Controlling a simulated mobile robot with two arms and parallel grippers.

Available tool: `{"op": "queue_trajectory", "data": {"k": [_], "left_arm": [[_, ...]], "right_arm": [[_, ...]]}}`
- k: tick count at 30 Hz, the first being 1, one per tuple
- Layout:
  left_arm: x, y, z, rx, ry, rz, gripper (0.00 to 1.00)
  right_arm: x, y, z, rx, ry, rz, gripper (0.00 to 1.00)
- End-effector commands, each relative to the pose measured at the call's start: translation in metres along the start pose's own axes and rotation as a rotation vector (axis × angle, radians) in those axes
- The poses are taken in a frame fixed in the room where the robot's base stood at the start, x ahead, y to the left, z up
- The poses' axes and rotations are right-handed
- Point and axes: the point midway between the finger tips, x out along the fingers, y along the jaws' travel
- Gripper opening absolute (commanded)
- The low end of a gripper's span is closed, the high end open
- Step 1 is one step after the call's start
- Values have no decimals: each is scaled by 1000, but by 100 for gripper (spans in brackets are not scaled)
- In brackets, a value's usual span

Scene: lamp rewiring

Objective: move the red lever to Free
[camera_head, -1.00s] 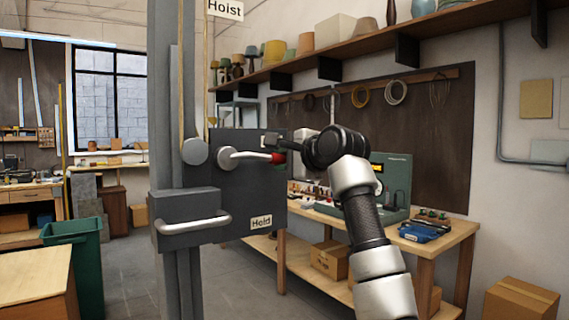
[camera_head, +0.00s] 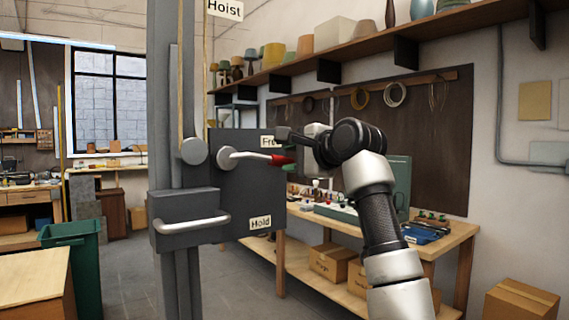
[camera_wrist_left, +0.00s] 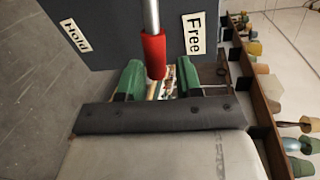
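The lever is a pale metal bar with a red grip (camera_head: 283,160) on a dark grey panel (camera_head: 245,190). It points right, nearly level, a little below the "Free" label (camera_head: 270,142) and well above the "Hold" label (camera_head: 260,223). My left gripper (camera_head: 288,150) is at the grip's outer end and partly covers "Free". In the left wrist view, the end of the red grip (camera_wrist_left: 153,55) lies between my spread green-padded fingers (camera_wrist_left: 158,82), with gaps on both sides. The "Free" label (camera_wrist_left: 194,33) is beside it. My right gripper is not in view.
The panel sits on a grey column (camera_head: 165,110) marked "Hoist", with a metal handle (camera_head: 195,224) lower down. A wooden workbench (camera_head: 450,237) with equipment stands behind my arm. A green bin (camera_head: 75,245) is at left. Open floor lies between.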

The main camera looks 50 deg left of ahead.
Motion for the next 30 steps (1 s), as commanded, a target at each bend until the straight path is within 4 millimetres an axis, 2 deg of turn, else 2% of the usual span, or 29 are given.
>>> {"op": "queue_trajectory", "data": {"k": [1,6,12,30], "left_arm": [[-12,2,-1,-1,5,-3,35],[-45,2,-1,-2,3,-2,35],[-68,0,0,-1,2,-2,35],[-72,0,0,-1,1,-1,35]], "right_arm": [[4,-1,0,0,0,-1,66],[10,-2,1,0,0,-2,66],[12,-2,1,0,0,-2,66],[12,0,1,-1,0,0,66]]}}
